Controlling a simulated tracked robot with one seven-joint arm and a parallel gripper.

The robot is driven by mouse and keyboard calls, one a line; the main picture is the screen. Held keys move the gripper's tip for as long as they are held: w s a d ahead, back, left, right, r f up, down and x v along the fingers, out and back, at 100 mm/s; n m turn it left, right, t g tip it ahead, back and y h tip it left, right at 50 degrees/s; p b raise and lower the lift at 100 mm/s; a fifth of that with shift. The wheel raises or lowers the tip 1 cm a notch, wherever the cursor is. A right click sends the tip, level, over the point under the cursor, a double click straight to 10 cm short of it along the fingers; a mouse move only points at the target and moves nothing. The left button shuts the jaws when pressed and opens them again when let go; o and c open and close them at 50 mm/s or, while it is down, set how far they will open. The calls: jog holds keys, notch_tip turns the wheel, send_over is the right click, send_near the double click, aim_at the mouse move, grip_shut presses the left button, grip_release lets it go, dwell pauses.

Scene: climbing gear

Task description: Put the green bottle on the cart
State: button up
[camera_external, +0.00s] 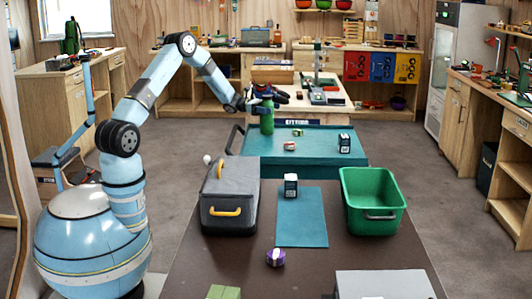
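The green bottle (267,120) is upright at the back left of the cart's teal top (315,139). Its lower end overlaps the cart top in the picture. I cannot tell whether it rests there or hangs just above. My gripper (256,104) comes in from the left at the bottle's upper end, against or around it. The fingers are small and dark, so their opening and any grip on the bottle are unclear. The cart has a dark handle (233,138) at its left side.
On the cart top are a dark box (344,143) and small items. In front, a brown table holds a grey cooler (230,196), a green bin (373,199), a blue mat (301,228) with a dark box (291,186), and a purple item (275,257). A workbench stands behind the cart.

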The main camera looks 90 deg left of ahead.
jog(key=shift+o, duration=0.8)
jog(key=shift+s+a+r, duration=0.1)
jog(key=v, duration=1.1)
jog(key=shift+s, duration=0.35)
